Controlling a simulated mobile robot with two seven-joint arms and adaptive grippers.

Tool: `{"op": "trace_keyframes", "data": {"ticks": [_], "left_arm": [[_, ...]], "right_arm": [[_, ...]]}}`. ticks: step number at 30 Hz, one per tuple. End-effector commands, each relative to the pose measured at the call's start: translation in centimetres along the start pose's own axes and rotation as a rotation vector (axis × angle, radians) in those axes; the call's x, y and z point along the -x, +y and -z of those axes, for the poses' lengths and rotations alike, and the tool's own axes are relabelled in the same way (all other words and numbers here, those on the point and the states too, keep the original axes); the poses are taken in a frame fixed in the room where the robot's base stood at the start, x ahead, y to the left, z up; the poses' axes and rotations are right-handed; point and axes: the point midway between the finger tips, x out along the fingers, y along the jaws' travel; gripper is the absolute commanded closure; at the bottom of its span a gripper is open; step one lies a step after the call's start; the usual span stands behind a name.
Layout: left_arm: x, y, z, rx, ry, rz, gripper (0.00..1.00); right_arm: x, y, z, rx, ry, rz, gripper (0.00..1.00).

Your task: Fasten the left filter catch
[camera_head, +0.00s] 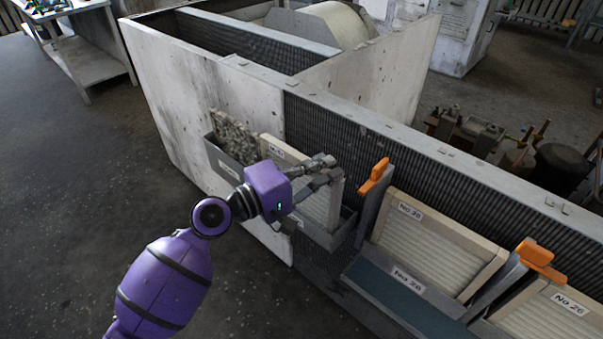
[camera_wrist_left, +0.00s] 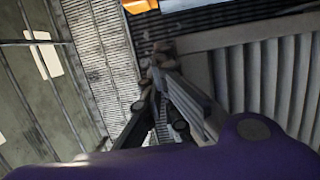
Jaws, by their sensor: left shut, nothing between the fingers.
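The left filter catch (camera_head: 374,175) is an orange lever on top of a grey upright post, left of the No 26 filter (camera_head: 425,232). It slants up to the right; whether it overlaps the filter frame is hard to tell. My left gripper (camera_head: 330,168) is shut and empty, left of the catch and apart from it, over the box of filters. In the left wrist view the shut fingers (camera_wrist_left: 158,72) point towards an orange piece (camera_wrist_left: 140,5) at the top edge, cut off by the frame. My right gripper is not in view.
A second orange catch (camera_head: 538,255) sits on a post to the right, beside another No 26 filter (camera_head: 562,312). A grey box (camera_head: 233,164) holding a dirty filter and a pale filter is under my left gripper. The housing wall (camera_head: 205,90) rises behind; open floor lies left.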

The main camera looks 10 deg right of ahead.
Motion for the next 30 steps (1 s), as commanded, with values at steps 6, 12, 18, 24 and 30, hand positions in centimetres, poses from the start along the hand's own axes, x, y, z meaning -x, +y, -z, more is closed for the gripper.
{"op": "trace_keyframes", "data": {"ticks": [6, 12, 18, 24, 30], "left_arm": [[-1.0, 0.1, -2.9, 0.0, -0.001, 0.001, 1.0], [-1.2, 0.0, -3.9, -0.001, 0.0, 0.001, 1.0], [-1.2, -0.1, -3.9, -0.001, 0.0, 0.001, 1.0], [-1.2, 0.0, -4.0, -0.001, 0.004, 0.001, 1.0], [-1.1, 0.2, -4.3, 0.0, 0.039, -0.001, 1.0]], "right_arm": [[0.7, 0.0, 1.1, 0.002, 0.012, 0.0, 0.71], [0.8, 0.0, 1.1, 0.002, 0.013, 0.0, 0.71], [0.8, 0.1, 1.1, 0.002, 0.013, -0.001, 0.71], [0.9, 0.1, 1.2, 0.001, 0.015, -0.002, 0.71], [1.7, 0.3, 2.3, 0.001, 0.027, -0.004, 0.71]]}}
